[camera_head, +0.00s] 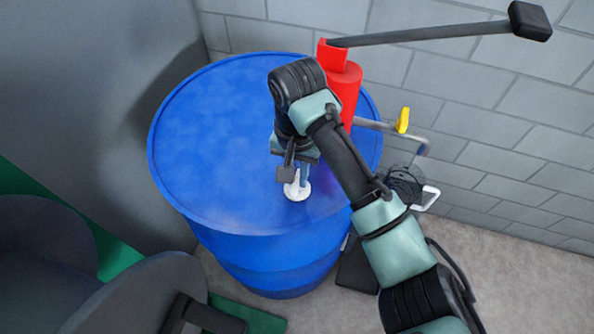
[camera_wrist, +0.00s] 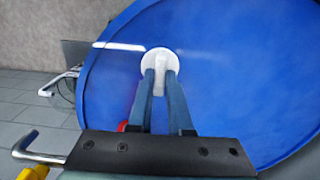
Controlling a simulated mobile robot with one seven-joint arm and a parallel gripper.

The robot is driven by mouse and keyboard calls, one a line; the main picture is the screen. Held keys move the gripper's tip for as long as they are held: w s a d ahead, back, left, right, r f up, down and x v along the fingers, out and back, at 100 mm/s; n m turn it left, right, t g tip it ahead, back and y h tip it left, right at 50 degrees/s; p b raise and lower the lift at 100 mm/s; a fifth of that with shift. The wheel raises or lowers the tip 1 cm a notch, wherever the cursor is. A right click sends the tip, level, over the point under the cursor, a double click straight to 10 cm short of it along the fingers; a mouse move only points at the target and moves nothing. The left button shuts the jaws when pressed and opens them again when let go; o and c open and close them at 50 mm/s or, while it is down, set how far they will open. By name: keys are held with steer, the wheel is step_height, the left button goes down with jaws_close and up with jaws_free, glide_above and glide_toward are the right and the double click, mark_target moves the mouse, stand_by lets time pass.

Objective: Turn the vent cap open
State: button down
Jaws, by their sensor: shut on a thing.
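The vent cap (camera_head: 298,191) is a small white round cap with a raised middle bar, on the top of the blue drum (camera_head: 205,150). In the wrist view the cap (camera_wrist: 159,54) lies at the tips of my gripper (camera_wrist: 160,78), whose two blue-grey fingers stand on either side of its bar. My gripper (camera_head: 299,180) points down at the cap in the head view and is shut on it. The hand hides part of the cap there. I cannot tell from the cap how far it is turned.
A red pump (camera_head: 345,90) with a long dark handle (camera_head: 430,34) stands at the drum's back right. A pipe with a yellow lever (camera_head: 403,120) juts out to its right. A block wall (camera_head: 490,130) stands close behind. The drum top left of my gripper is clear.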

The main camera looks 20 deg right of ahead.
steer(key=shift+r+p, duration=0.25)
steer(key=shift+p, duration=0.25)
steer(key=p, duration=0.2)
steer(key=n+p, duration=0.1)
steer(key=p, duration=0.1)
steer(key=shift+s+a+r+n, duration=0.1)
steer(key=shift+r+n, duration=0.05)
steer(key=shift+n, duration=0.15)
steer(key=n+p, duration=0.3)
steer(key=p, duration=0.1)
steer(key=shift+f, duration=0.2)
steer(key=n+p, duration=0.3)
steer(key=n, duration=0.3)
steer(key=shift+n, duration=0.3)
steer(key=n+p, duration=0.2)
steer(key=n, duration=0.4)
steer(key=shift+f, duration=0.1)
steer(key=shift+w+n, duration=0.2)
steer(key=shift+n, duration=0.2)
steer(key=c, duration=0.8)
jaws_free()
steer(key=shift+c, duration=0.2)
